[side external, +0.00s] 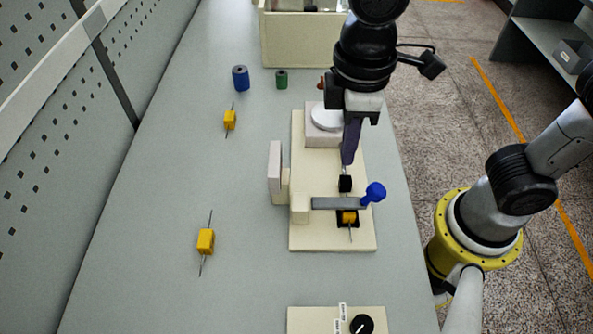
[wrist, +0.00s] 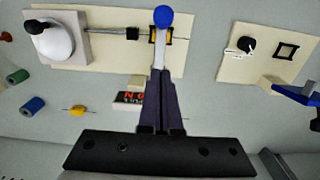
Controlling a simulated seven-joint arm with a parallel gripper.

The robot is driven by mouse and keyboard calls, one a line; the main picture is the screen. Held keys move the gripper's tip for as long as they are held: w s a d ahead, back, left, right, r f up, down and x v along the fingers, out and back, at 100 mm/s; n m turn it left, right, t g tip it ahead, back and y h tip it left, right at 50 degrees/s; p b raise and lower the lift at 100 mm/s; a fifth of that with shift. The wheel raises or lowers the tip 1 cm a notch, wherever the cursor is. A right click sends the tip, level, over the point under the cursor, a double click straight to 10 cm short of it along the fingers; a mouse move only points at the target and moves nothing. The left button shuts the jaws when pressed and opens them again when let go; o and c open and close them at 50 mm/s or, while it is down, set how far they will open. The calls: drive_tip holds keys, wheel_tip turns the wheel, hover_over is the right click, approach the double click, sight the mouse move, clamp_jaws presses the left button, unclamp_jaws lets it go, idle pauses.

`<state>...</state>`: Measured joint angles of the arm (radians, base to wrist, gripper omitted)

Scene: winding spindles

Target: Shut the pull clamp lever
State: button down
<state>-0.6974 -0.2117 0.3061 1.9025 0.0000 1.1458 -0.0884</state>
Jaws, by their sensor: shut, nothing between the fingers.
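The pull clamp sits on a cream base plate (side external: 305,238). Its grey lever bar (side external: 332,203) runs right from a cream post to a blue knob (side external: 375,192), passing over or just behind a yellow block (side external: 349,217) in a dark socket. My gripper (side external: 347,163) points down, shut and empty, behind the lever in the side view. In the wrist view my gripper (wrist: 161,72) overlaps the lever's post end; the grey bar (wrist: 160,52) and blue knob (wrist: 163,16) show beyond it. I cannot tell whether the fingers touch the lever.
A white round winder (side external: 326,117) stands at the plate's far end. An upright pale panel (side external: 274,166) stands left of the plate. Loose yellow parts (side external: 205,241), a blue spool (side external: 240,78) and a green spool (side external: 281,79) lie on the table. A dial panel (side external: 310,320) is in front.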

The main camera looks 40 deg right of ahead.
drive_tip(key=shift+r, duration=2.3)
